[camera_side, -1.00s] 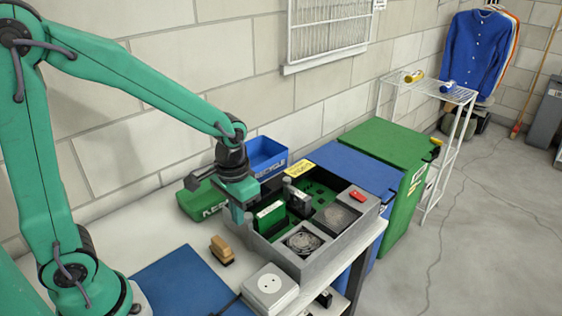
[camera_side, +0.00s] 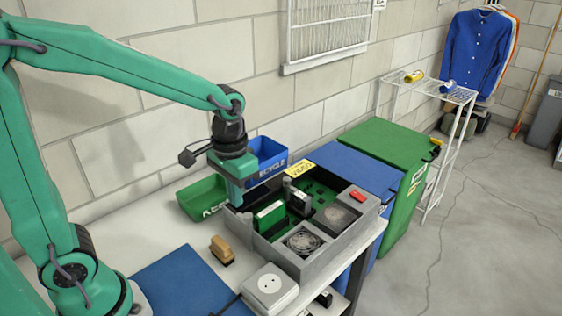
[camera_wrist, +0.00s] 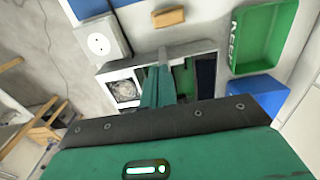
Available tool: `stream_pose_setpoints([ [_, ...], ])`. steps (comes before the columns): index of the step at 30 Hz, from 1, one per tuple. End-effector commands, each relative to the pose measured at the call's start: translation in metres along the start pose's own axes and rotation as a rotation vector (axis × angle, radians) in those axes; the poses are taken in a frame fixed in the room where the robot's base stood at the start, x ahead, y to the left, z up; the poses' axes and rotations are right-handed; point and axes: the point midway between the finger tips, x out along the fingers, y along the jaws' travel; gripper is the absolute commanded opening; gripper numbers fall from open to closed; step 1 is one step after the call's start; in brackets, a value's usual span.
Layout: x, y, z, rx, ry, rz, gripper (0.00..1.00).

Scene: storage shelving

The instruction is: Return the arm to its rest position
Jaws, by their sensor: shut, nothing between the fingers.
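My gripper (camera_side: 237,200) is green with a dark wrist and points down above the left end of a grey open case (camera_side: 262,243). Its fingers are together and hold nothing. In the wrist view the shut fingers (camera_wrist: 158,88) reach over the case (camera_wrist: 147,62). The case holds a green card (camera_side: 270,216) standing upright, fan-like round parts (camera_side: 303,241) and a small red part (camera_side: 358,196) on its rim. My arm reaches in from the left side of the side view.
A green bin (camera_side: 203,198) and a blue recycle bin (camera_side: 268,158) stand behind the case. A brown brush-like block (camera_side: 222,250), a blue mat (camera_side: 180,283) and a white socket box (camera_side: 270,288) lie in front. Large blue and green containers (camera_side: 385,150) stand beyond the bench.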

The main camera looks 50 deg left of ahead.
Motion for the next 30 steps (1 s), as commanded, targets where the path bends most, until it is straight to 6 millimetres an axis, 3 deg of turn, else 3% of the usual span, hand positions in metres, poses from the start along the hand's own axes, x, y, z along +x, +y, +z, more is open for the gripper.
stream_pose_setpoints([
  [11, -0.017, -0.006, 0.011, -0.001, 0.065, 0.006, 0.00],
  [30, -0.074, -0.029, 0.072, -0.001, 0.376, 0.010, 0.00],
])
